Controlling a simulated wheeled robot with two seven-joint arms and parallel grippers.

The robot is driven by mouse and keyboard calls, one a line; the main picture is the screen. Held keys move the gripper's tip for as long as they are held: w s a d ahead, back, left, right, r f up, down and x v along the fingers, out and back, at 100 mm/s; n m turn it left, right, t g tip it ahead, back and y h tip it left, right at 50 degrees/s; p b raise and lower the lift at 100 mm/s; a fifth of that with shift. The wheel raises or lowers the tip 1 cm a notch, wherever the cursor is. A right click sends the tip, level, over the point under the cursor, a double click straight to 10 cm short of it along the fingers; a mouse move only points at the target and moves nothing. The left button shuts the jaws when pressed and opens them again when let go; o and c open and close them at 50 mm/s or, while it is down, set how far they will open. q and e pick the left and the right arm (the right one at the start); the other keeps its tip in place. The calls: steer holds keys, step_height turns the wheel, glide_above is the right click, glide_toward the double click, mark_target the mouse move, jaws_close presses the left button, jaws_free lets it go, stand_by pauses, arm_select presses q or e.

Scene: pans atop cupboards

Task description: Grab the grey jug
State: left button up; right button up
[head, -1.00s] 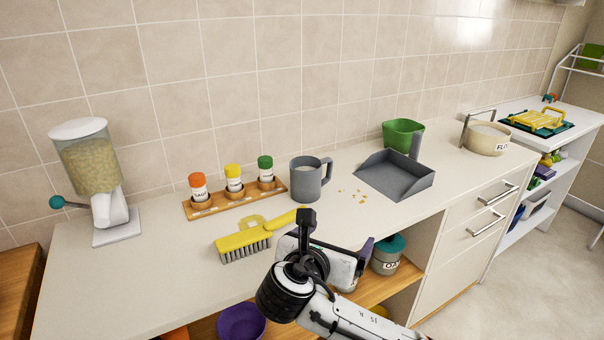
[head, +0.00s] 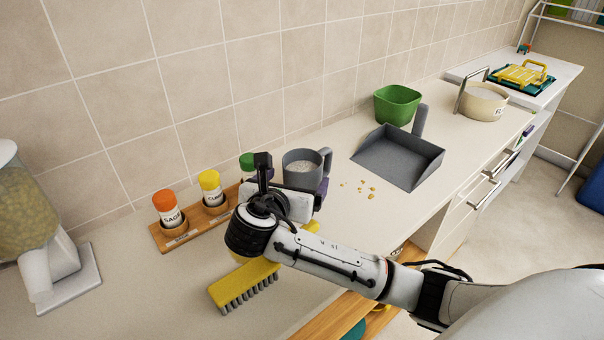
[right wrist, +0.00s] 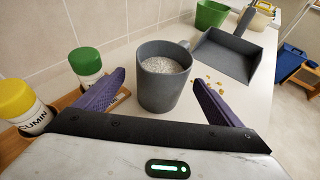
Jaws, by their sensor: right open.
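The grey jug (head: 306,168) stands upright on the counter, its handle toward the right, with a whitish, grainy content inside. In the head view my right gripper (head: 292,188) is in front of it and hides its lower part. In the right wrist view the jug (right wrist: 163,88) stands just ahead, between the lines of the two purple fingers of my right gripper (right wrist: 160,92). The fingers are spread wide and empty, one to each side of the jug, and do not appear to touch it. My left gripper is not in view.
A spice rack (head: 180,233) with capped jars stands left of the jug. A yellow brush (head: 245,285) lies in front, partly under my arm. A grey dustpan (head: 398,160), yellow crumbs (head: 366,190) and a green container (head: 397,104) are to the right. A dispenser (head: 40,240) stands far left.

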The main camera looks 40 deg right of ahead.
mark_target(307, 167)
steer(key=x, duration=0.6)
steer(key=shift+w+d+f, duration=0.1)
steer(key=shift+d, duration=0.25)
steer(key=c, duration=1.7)
